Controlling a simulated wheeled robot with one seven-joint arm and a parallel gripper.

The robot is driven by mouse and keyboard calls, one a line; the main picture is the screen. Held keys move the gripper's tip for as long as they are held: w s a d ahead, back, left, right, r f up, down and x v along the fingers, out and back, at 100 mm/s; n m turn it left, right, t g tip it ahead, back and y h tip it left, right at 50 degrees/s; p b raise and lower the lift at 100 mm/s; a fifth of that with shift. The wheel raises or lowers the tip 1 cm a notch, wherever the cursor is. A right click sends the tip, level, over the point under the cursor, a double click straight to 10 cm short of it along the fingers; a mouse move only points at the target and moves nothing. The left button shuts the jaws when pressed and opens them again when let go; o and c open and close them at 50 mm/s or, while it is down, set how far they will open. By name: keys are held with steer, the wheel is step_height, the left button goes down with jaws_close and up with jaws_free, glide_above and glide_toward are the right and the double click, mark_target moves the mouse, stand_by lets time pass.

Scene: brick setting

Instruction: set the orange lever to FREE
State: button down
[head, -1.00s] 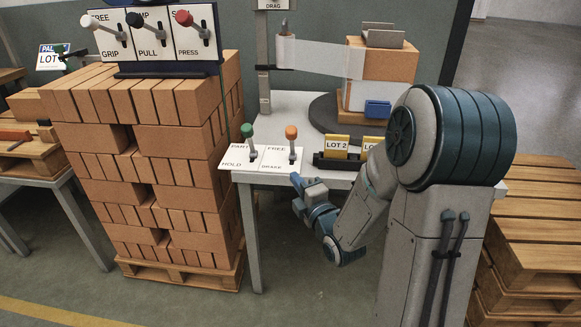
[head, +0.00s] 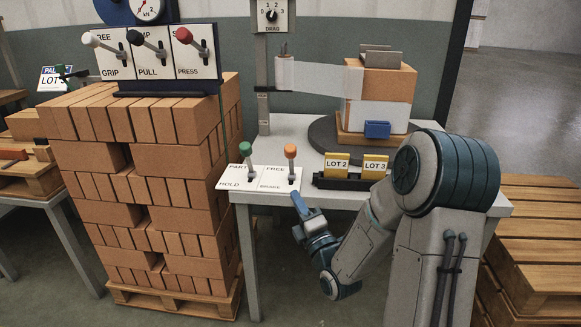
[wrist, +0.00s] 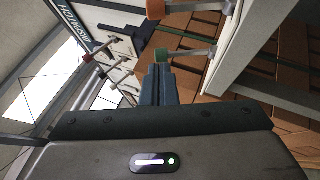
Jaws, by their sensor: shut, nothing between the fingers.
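The orange lever (head: 290,151) rises from a white plate (head: 273,184) at the table's front left edge. The plate reads FREE at its far end and BRAKE at its near end. I cannot tell which end the lever is set to. A green-knobbed lever (head: 244,149) stands just left of it, on a plate marked PART and HOLD. My gripper (head: 299,200) is shut and empty, just in front of the table edge below the orange lever, fingers pointing up. In the wrist view the orange knob (wrist: 155,9) is at the top, beyond the fingers (wrist: 157,85), with the green knob (wrist: 162,55) nearer.
Two yellow cards, LOT 2 (head: 337,163) and LOT 3 (head: 375,166), stand in a black holder right of the levers. A brick stack (head: 150,190) stands left of the table, below a panel with three levers (head: 150,55). Wooden pallets (head: 535,240) lie at the right.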

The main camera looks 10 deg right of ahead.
mark_target(291, 166)
steer(key=shift+w+d+r, duration=0.1)
steer(key=shift+w+r, duration=0.65)
steer(key=shift+w, duration=0.9)
steer(key=shift+w+r, duration=0.7)
steer(key=shift+w, duration=0.9)
steer(key=shift+w+d+r, duration=0.1)
steer(key=shift+w+r, duration=0.65)
steer(key=shift+w, duration=0.9)
